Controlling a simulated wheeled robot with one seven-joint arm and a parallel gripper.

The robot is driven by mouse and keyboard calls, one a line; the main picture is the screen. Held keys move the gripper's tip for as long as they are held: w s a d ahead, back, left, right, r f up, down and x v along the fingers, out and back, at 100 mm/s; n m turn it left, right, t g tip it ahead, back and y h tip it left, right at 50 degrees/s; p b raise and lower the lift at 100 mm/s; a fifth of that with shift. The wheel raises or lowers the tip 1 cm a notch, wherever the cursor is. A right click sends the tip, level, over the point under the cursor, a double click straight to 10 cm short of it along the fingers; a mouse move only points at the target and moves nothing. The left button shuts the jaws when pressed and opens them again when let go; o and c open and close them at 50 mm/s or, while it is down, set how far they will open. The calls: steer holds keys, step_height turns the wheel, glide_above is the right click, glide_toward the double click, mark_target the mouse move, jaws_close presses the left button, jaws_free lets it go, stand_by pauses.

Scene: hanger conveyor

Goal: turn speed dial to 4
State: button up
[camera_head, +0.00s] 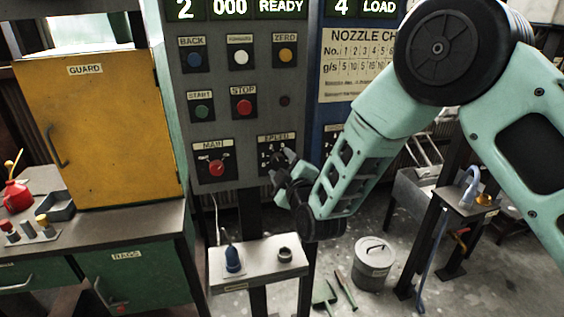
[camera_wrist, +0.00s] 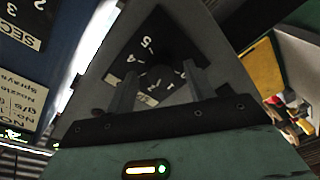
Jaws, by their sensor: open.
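The speed dial's plate (camera_head: 267,152), labelled SPEED, is at the lower right of the grey control panel (camera_head: 228,117) in the head view. My gripper (camera_head: 283,168) is in front of it and hides most of the dial. In the wrist view, the dial's dark plate (camera_wrist: 152,48) shows white digits in an arc, with a 5 near the top. The dark knob (camera_wrist: 161,77) is between the two fingers of my gripper (camera_wrist: 160,80), which are apart. I cannot tell whether they touch the knob, or which number it points at.
Left of the speed dial is the red MAIN switch (camera_head: 216,168); above are the red STOP button (camera_head: 244,106) and green START button (camera_head: 202,111). A small shelf (camera_head: 262,268) with a blue bottle (camera_head: 232,259) is below. A yellow guard cabinet (camera_head: 95,125) stands left.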

steer(key=shift+w+a, duration=0.1)
steer(key=shift+w, duration=0.15)
steer(key=c, duration=1)
steer(key=shift+o, duration=0.2)
